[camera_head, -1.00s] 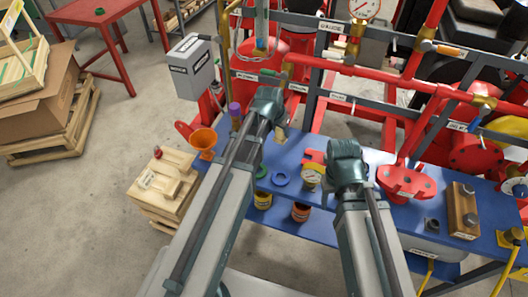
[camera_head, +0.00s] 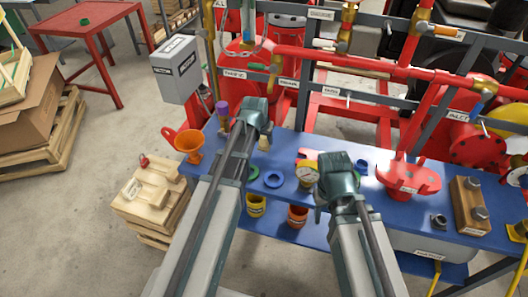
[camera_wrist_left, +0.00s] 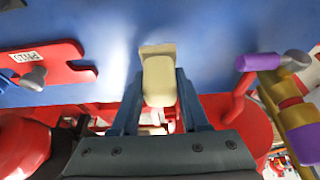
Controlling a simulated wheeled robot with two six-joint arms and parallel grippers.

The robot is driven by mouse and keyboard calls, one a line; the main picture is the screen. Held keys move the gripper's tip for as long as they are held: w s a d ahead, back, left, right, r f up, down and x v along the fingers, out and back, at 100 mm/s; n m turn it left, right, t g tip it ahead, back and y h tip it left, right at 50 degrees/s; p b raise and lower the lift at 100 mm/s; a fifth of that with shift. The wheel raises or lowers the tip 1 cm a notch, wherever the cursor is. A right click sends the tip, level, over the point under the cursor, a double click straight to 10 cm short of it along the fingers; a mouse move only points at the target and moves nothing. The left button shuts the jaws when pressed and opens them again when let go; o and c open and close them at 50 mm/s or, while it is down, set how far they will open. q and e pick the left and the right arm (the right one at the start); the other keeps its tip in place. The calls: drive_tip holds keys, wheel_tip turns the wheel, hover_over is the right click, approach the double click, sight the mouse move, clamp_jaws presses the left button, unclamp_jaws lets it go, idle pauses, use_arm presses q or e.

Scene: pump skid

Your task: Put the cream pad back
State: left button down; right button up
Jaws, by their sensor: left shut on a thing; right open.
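The cream pad (camera_wrist_left: 159,82) is between the two fingers of my left gripper (camera_wrist_left: 158,100) in the left wrist view. A wider, flat tan end shows at its far side. In the head view only a small bit of the cream pad (camera_head: 264,143) shows beside my left gripper (camera_head: 258,122), over the back part of the blue bench (camera_head: 350,215). I cannot tell whether it touches the bench. My right gripper (camera_head: 335,178) is over the bench to the right, and its fingers are mostly hidden.
A wooden crate (camera_head: 150,205) stands left. Red pipework (camera_head: 370,62) rises behind. The wrist view shows a red slotted plate (camera_wrist_left: 50,65) and a purple-handled valve (camera_wrist_left: 258,62).

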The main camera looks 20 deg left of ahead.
sight(264, 146)
use_arm(q)
wheel_tip(264, 146, down, 4)
drive_tip(key=b, duration=0.3)
drive_tip(key=shift+r+b, duration=0.2)
drive_tip(key=shift+b, duration=0.1)
drive_tip(key=shift+f, duration=0.2)
drive_tip(key=shift+c, duration=2.1)
unclamp_jaws()
drive_tip(key=shift+r, duration=0.2)
